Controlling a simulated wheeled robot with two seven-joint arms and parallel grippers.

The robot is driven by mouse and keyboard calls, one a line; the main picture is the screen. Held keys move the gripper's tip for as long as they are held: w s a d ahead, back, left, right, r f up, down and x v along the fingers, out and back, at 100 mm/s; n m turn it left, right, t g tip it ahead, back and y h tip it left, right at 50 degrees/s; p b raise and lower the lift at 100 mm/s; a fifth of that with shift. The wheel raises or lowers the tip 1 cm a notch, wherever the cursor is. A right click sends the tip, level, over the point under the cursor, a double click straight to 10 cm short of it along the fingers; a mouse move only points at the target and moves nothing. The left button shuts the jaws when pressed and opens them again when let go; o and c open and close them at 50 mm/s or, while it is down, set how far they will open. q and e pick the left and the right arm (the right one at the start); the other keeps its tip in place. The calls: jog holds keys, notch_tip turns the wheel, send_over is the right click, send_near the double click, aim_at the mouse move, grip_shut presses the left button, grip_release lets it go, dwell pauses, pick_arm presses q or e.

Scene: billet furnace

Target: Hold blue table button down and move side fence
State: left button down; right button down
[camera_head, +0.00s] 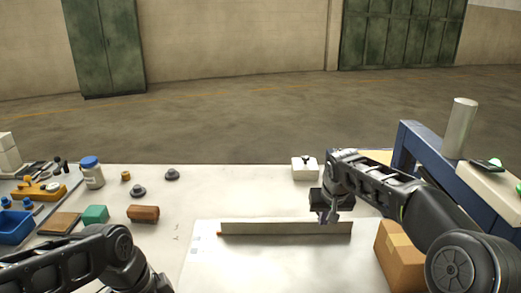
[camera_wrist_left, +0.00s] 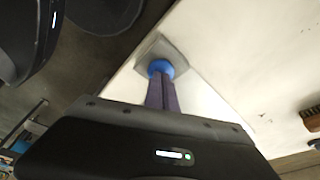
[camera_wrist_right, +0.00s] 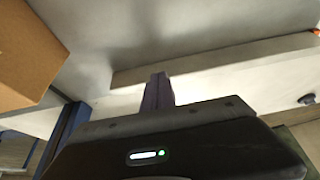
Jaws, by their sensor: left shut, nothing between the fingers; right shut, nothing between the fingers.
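The blue table button (camera_wrist_left: 160,68) sits on a grey square base (camera_wrist_left: 172,52) near the table edge in the left wrist view. My left gripper (camera_wrist_left: 160,80) is shut, with its fingertips at the button and partly covering it; I cannot tell whether it is pressed down. The left fingers are out of the head view. The side fence (camera_head: 270,229) is a long pale bar lying across the light plate on the table. My right gripper (camera_head: 327,218) is shut and empty at the fence's right part. In the right wrist view its fingertips overlap the fence (camera_wrist_right: 230,57); contact is unclear.
A cardboard box (camera_head: 400,258) stands right of the fence, close to my right arm. A blue frame (camera_head: 440,165) rises behind it. A white box (camera_head: 305,168) with a black knob is at the table's back. Bottle (camera_head: 91,172), blocks and tools crowd the left side.

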jog(key=shift+w, duration=1.3)
jog(key=shift+w, duration=0.2)
jog(key=shift+s, duration=0.35)
jog(key=shift+r, duration=0.1)
dwell(0.4)
jog(key=shift+r, duration=3.9)
